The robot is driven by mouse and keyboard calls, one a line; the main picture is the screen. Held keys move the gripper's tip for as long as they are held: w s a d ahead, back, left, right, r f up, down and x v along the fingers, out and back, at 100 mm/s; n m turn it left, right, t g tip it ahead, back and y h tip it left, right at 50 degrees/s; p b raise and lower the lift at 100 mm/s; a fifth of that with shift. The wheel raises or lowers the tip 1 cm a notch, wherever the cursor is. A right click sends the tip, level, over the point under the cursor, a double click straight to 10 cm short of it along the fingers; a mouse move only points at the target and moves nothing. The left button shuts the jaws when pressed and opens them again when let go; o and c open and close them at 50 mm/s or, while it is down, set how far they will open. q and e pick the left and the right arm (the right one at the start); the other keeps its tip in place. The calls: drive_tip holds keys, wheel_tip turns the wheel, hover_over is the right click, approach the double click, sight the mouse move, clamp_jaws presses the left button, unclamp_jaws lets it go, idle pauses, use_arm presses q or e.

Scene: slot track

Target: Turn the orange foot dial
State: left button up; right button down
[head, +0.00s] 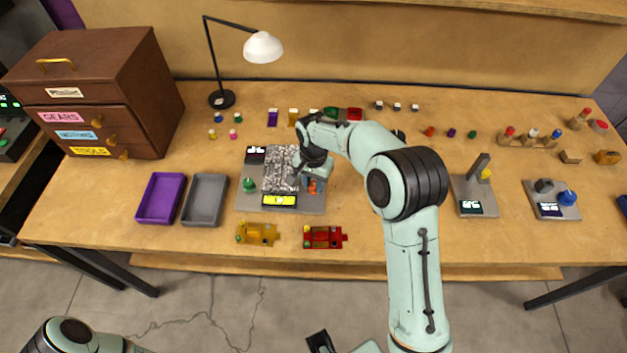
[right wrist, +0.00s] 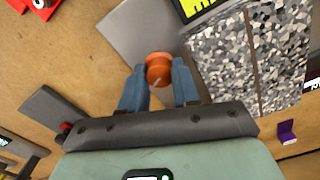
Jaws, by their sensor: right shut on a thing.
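The orange foot dial (right wrist: 158,69) stands on a grey base plate (right wrist: 133,33), beside a speckled grey block. In the head view the dial (head: 313,186) shows partly, at the right side of the plate, below my right gripper. My right gripper (right wrist: 160,82) is shut on the dial, with a blue finger on each side of it. A light mark shows on the dial's top. My left gripper cannot be made out; only part of my left arm shows at the bottom left of the head view.
The speckled block (head: 280,168), a green knob (head: 249,184) and a yellow display (head: 279,200) share the plate. Purple (head: 160,198) and grey (head: 204,199) trays stand left. A lamp (head: 263,47) stands behind.

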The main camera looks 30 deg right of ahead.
sight(314, 184)
use_arm(q)
drive_tip(key=shift+w+r+p, duration=0.35)
drive_tip(key=shift+r+p, duration=0.3)
drive_tip(key=shift+r, duration=0.15)
use_arm(e)
drive_tip(key=m, duration=0.6)
drive_tip(key=shift+m, duration=0.4)
drive_tip(key=c, duration=1.1)
unclamp_jaws()
use_arm(q)
drive_tip(key=shift+w+r+p, duration=0.45)
drive_tip(key=shift+r+p, duration=0.3)
drive_tip(key=shift+r, duration=0.1)
use_arm(e)
wheel_tip(314, 184, up, 13)
drive_tip(key=shift+r, duration=0.2)
use_arm(q)
drive_tip(key=shift+s, duration=0.1)
use_arm(e)
drive_tip(key=shift+s+f, duration=0.1)
